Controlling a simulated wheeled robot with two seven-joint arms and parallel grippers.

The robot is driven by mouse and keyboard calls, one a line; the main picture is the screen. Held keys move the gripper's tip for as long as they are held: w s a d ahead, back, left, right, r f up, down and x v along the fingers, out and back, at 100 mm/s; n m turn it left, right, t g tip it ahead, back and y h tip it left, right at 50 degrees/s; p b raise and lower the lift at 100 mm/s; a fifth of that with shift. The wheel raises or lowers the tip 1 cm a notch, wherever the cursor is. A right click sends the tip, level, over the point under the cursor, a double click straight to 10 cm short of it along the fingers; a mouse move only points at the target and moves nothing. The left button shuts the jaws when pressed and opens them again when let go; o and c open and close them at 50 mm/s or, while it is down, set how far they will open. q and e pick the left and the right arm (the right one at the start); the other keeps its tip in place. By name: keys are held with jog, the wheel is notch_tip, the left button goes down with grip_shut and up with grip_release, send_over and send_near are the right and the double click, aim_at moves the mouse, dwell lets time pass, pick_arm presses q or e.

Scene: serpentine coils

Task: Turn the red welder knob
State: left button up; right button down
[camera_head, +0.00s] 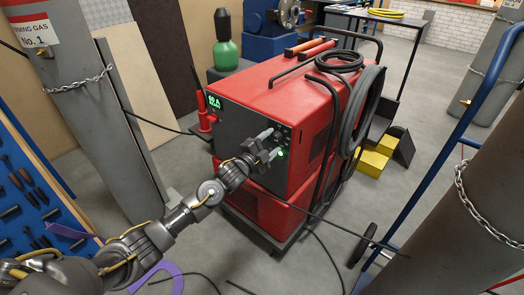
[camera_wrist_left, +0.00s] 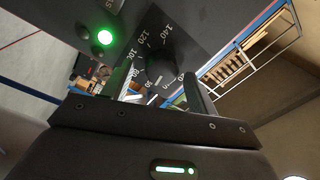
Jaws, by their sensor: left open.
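The red welder (camera_head: 290,90) stands on the floor with its dark front panel (camera_head: 240,125) facing my left arm. My left gripper (camera_head: 270,144) is at the right side of that panel, its fingers apart. In the left wrist view, a black round knob (camera_wrist_left: 160,68) sits on the panel with white dial numbers such as 120 and 140 around it. The knob shows between the two open fingers of my left gripper (camera_wrist_left: 160,84); I cannot tell whether either finger touches it. In the head view the gripper hides the knob. My right gripper is not in view.
A lit green light (camera_head: 281,153) is beside the gripper on the panel. A black cable (camera_head: 352,100) hangs over the welder's right side. A red torch (camera_head: 204,112) is at its left. Grey gas cylinders (camera_head: 465,220) stand at both sides.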

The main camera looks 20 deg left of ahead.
pick_arm(q)
jog(key=v, duration=0.9)
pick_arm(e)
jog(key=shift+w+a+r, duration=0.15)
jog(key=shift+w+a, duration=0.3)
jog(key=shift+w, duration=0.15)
pick_arm(q)
jog(key=shift+s, duration=0.1)
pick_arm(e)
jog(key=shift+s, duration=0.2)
